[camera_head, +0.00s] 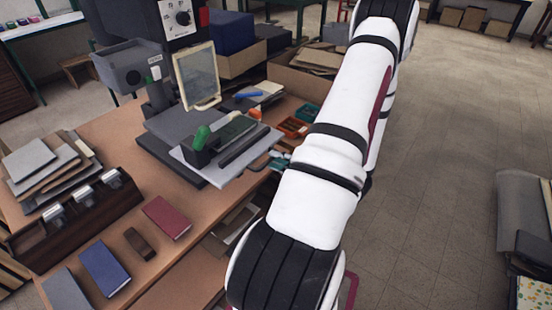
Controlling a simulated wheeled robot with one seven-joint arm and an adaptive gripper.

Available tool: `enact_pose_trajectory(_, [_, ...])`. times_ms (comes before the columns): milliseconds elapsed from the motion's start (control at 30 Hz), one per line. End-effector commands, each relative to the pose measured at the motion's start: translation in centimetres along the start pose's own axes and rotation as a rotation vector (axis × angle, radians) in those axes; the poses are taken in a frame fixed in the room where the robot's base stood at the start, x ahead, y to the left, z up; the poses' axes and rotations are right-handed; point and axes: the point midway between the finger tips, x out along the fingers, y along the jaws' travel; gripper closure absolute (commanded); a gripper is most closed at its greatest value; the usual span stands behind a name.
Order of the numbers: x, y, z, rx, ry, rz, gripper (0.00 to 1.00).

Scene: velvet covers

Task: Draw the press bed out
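The press (155,95) stands on the wooden bench, with a grey head and a dark control box with a dial above it. Its press bed (221,176) is a light grey plate low on the front of the machine, over a dark base. A green-knobbed clamp (201,141) and a dark bar sit on the bed. A thin grey handle (260,167) shows at the bed's right edge, close to my white arm in the picture. My arm crosses the middle of the view and hides what lies behind it.
Orange and teal trays (291,127) and a cardboard box (300,82) stand right of the press. Open floor (440,150) lies right of my arm.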

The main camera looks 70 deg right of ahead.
Motion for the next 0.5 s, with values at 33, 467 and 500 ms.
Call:
enact_pose_trajectory(33, [0.1, 0.1, 0.0, 0.000, 0.001, 0.002, 0.69])
enact_pose_trajectory(467, [-0.9, 0.1, 0.1, -0.002, 0.001, 0.004, 0.69])
enact_pose_trajectory(500, [-1.5, 0.1, 0.1, -0.002, 0.000, 0.003, 0.69])
